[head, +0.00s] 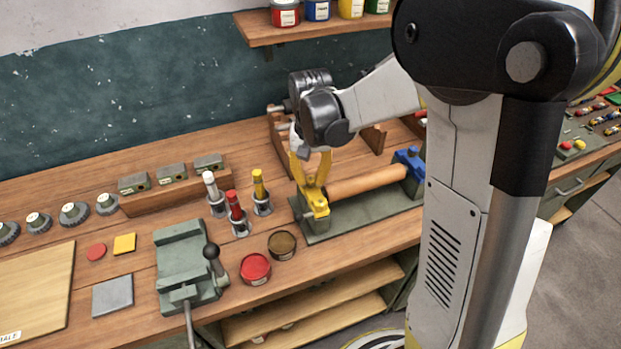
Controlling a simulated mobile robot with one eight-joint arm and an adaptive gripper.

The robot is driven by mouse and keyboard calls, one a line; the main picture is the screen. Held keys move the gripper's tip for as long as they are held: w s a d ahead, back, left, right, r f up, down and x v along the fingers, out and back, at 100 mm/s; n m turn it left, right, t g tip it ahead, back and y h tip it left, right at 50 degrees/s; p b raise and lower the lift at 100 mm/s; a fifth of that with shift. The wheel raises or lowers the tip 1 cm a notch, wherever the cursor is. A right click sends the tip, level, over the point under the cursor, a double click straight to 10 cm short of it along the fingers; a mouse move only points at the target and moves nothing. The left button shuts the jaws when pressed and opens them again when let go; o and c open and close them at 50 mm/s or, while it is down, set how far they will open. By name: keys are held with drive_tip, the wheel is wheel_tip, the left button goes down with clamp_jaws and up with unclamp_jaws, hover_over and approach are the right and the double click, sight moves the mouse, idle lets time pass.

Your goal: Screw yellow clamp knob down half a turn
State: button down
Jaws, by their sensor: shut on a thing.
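The yellow clamp (319,209) stands at the left end of a green-grey base plate (345,224) on the workbench. A tan cylinder (368,182) lies along the plate, between the yellow clamp and a blue clamp (409,158) at the right end. My gripper (314,188) reaches down from above with its yellow fingers over the yellow clamp. It is shut on the yellow clamp's knob, as far as I can tell. The knob is mostly hidden by the fingers, which are nearly the same colour, so its turn angle does not show.
Capped markers in metal holders (240,221) stand just left of the clamp. A red tin (255,268) and a brown tin (282,244) sit in front. A green vise (186,266) with a lever is further left. Wooden brackets (373,138) stand behind.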

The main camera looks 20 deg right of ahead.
sight(311, 179)
drive_tip(key=m, duration=1.3)
drive_tip(key=shift+m+b, duration=0.3)
drive_tip(key=shift+b, duration=0.05)
idle(0.4)
drive_tip(key=c, duration=1.2)
unclamp_jaws()
wheel_tip(311, 179, up, 12)
